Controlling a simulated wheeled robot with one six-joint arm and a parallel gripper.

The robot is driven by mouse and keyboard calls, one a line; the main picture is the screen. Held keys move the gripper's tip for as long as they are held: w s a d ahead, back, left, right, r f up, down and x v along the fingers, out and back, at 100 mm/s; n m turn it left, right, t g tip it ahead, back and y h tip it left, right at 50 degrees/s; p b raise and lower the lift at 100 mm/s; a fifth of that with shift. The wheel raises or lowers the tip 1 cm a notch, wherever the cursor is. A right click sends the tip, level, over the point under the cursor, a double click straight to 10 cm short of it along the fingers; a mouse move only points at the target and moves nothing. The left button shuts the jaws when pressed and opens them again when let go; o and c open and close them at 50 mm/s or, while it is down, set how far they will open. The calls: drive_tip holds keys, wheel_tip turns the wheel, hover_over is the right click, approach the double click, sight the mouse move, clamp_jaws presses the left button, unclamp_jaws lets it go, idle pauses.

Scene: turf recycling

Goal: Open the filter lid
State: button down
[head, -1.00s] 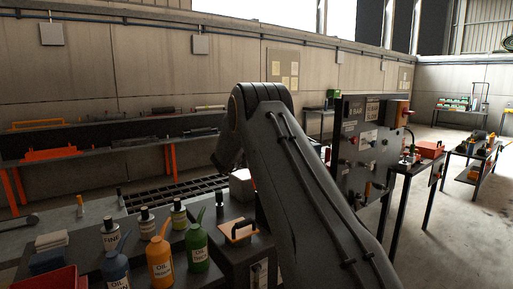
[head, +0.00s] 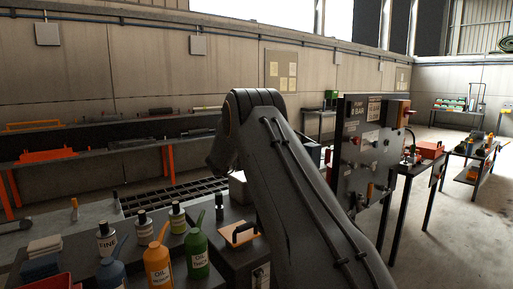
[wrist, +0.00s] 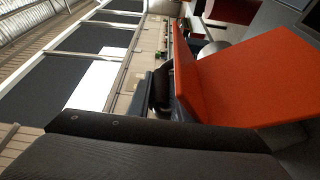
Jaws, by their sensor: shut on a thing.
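In the wrist view a flat orange-red panel (wrist: 245,75), which looks like the filter lid, fills the right side at close range. A dark part (wrist: 160,92) touches its left edge; I cannot make out whether it is a handle. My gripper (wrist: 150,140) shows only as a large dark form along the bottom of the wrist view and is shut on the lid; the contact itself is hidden. In the head view my arm hides the gripper and the lid.
A dark upright pump panel (head: 362,150) stands close to the right of my arm. Oil bottles, orange (head: 158,265) and green (head: 198,253), stand at front left. Beside them a dark box carries an orange plate (head: 239,236) with a black handle.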

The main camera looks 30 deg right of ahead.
drive_tip(key=c, duration=1.9)
unclamp_jaws()
drive_tip(key=shift+w+a+f, duration=0.1)
drive_tip(key=shift+w+a, duration=0.1)
drive_tip(key=v, duration=0.2)
drive_tip(key=b+v, duration=0.1)
drive_tip(key=v, duration=0.1)
drive_tip(key=b+v, duration=0.1)
drive_tip(key=v, duration=0.1)
drive_tip(key=shift+a+f, duration=0.25)
drive_tip(key=shift+f, duration=0.05)
drive_tip(key=shift+s+a, duration=0.5)
drive_tip(key=shift+s, duration=0.2)
drive_tip(key=shift+r, duration=0.1)
drive_tip(key=shift+s+a+r+p, duration=0.3)
drive_tip(key=shift+a+r+p, duration=0.4)
drive_tip(key=shift+a, duration=0.65)
drive_tip(key=shift+s+a+r+p, duration=0.3)
drive_tip(key=shift+a+r+p, duration=0.2)
drive_tip(key=shift+a+p, duration=0.6)
drive_tip(key=shift+s+a+r+p, duration=0.3)
drive_tip(key=shift+a+r+p, duration=0.3)
drive_tip(key=shift+a, duration=0.95)
drive_tip(key=shift+f+p, duration=0.1)
drive_tip(key=shift+p, duration=0.2)
drive_tip(key=shift+c, duration=0.5)
